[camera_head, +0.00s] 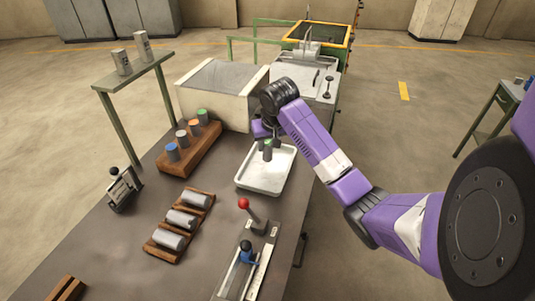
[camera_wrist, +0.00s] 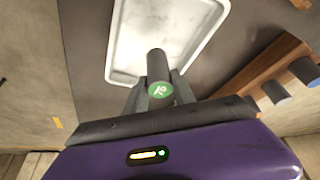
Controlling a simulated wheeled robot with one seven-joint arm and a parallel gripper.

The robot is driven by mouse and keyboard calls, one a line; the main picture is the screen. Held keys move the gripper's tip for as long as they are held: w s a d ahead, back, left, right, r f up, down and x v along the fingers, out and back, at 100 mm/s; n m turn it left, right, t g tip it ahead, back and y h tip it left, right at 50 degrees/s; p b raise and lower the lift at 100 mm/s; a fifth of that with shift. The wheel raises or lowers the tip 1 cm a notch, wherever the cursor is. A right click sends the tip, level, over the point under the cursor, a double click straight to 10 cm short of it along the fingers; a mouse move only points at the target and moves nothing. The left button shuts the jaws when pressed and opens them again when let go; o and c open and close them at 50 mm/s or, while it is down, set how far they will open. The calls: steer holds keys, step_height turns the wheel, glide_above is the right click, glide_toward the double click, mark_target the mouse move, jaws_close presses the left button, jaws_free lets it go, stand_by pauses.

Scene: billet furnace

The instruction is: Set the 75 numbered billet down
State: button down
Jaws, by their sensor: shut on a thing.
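My gripper (camera_head: 264,132) is shut on a dark grey cylindrical billet (camera_head: 268,152) with a green end. In the wrist view my gripper's fingers (camera_wrist: 158,92) clasp the billet (camera_wrist: 158,66) on both sides, its green marked end toward the camera. The mark is too small to read surely. The billet is upright over the far part of a white tray (camera_head: 262,184), which also shows in the wrist view (camera_wrist: 203,45). I cannot tell whether its lower end touches the tray. Nothing else shows in the tray.
A wooden rack (camera_head: 188,158) of several colour-topped billets stands left of the tray. A wooden cradle (camera_head: 157,249) of grey cylinders lies nearer. A red-knobbed lever (camera_head: 257,224) stands in front of the tray, and a pale box (camera_head: 222,92) behind it.

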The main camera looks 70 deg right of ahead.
mark_target(267, 154)
steer(key=shift+f, duration=2.2)
steer(key=shift+f, duration=0.15)
steer(key=c, duration=1)
jaws_free()
steer(key=shift+c, duration=0.2)
